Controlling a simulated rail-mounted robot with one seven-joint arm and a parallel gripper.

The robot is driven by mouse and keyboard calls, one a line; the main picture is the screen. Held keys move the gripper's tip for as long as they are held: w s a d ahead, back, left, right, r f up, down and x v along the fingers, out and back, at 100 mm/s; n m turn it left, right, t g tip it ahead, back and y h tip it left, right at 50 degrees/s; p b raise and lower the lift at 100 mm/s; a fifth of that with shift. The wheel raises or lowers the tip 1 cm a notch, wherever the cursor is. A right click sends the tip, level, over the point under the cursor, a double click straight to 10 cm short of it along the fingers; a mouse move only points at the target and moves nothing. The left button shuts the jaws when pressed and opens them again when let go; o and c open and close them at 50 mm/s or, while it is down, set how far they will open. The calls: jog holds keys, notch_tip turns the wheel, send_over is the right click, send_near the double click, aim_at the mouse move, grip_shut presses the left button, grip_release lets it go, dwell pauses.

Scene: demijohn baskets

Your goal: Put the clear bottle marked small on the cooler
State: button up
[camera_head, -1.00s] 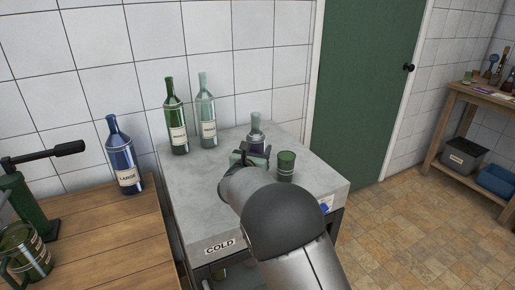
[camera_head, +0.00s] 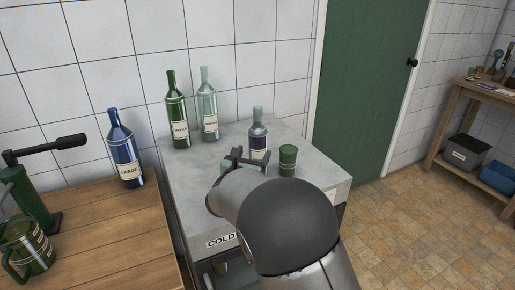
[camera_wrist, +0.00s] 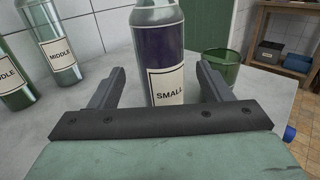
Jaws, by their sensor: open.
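The clear bottle marked small (camera_head: 258,138) stands upright on the grey top of the cooler (camera_head: 192,192), whose front reads COLD. It has a pale clear neck, dark purple contents and a cream label. In the wrist view the bottle marked small (camera_wrist: 159,60) stands just beyond and between the spread fingers of my gripper (camera_wrist: 160,85), with its label facing me. My gripper (camera_head: 244,157) is open and empty, on the near side of the bottle. The bottle's base is partly hidden in the wrist view.
A green cup (camera_head: 287,160) stands close to the right of the bottle. A green bottle (camera_head: 177,112) and a clear bottle marked middle (camera_head: 207,108) stand at the cooler's back left. A blue bottle marked large (camera_head: 124,150) stands on the wooden table (camera_head: 110,230).

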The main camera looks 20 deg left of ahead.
jog(key=s, duration=0.5)
jog(key=d+f+m+g+h, duration=0.1)
jog(key=d+m+g+h, duration=0.4)
jog(key=d, duration=0.8)
jog(key=d+f+m+g+h, duration=0.1)
jog(key=d+m+g+h, duration=0.15)
jog(key=d+m, duration=0.85)
jog(key=s+d+f+m+g, duration=0.1)
jog(key=s+d+m+g, duration=0.2)
jog(key=s+d, duration=0.35)
jog(key=s+d+f+m+g, duration=0.2)
jog(key=s+d+g, duration=0.15)
jog(key=d, duration=0.55)
jog(key=s+d+f+m+g+y, duration=0.1)
jog(key=s+f+m+g+y, duration=0.1)
jog(key=s+m, duration=0.5)
jog(key=s+f+m+g+y, duration=0.2)
jog(key=s+m+y, duration=0.3)
jog(key=s+m, duration=0.3)
jog(key=s, duration=0.4)
jog(key=shift+s+d, duration=0.3)
jog(key=shift+d, duration=0.05)
